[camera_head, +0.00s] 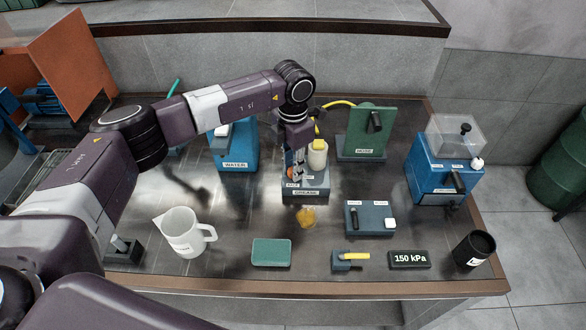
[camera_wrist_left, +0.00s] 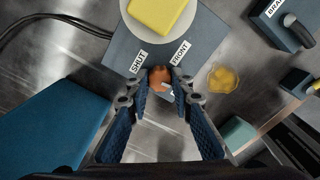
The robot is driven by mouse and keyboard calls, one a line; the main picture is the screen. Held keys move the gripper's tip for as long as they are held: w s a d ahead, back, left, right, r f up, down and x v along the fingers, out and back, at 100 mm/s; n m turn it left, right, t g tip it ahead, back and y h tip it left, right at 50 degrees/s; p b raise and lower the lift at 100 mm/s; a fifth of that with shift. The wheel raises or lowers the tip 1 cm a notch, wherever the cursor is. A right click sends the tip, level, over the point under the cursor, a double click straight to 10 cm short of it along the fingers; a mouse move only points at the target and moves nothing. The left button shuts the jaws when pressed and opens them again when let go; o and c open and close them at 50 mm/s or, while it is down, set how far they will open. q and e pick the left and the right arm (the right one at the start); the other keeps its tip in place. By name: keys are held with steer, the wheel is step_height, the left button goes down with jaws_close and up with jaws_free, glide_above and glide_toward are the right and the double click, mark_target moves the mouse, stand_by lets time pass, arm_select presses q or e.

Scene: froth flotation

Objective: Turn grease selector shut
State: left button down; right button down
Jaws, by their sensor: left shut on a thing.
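The grease selector unit is a grey-blue block (camera_head: 318,194) with a front label, standing near the middle of the bench. It also shows in the left wrist view (camera_wrist_left: 120,45), with SHUT and FRONT labels on its top. Its orange-brown selector knob (camera_wrist_left: 157,74) sits between and just below these labels. My left gripper (camera_wrist_left: 160,80) has its fingertips closed on both sides of the knob. In the head view the left gripper (camera_head: 294,172) reaches down onto the unit from above and hides the knob. Which label the knob points to is hard to tell.
A white container with a yellow top (camera_head: 317,153) stands on the unit, close to the gripper. A blue WATER unit (camera_head: 234,148) is to the left, a green panel (camera_head: 366,135) to the right. A white jug (camera_head: 184,232) and green pad (camera_head: 271,252) are in front.

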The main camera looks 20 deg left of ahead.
arm_select(q)
steer(key=n+b, duration=0.2)
steer(key=n, duration=0.1)
steer(key=shift+f+n, duration=0.1)
steer(key=shift+n, duration=0.2)
steer(key=n+b, duration=0.2)
steer(key=n, duration=0.2)
steer(key=shift+w+n, duration=0.1)
steer(key=shift+n, duration=0.2)
steer(key=n+b, duration=0.1)
steer(key=n, duration=0.2)
steer(key=shift+n+b, duration=0.3)
steer(key=shift+b, duration=0.05)
steer(key=n+b, duration=0.1)
steer(key=n, duration=0.3)
steer(key=shift+n, duration=0.3)
steer(key=n+b, duration=0.1)
steer(key=n, duration=0.3)
steer(key=n+b, duration=0.1)
steer(key=n, duration=0.3)
steer(key=shift+r, duration=0.2)
steer(key=n, duration=0.4)
steer(key=shift+n, duration=2.3)
steer(key=shift+r, duration=0.1)
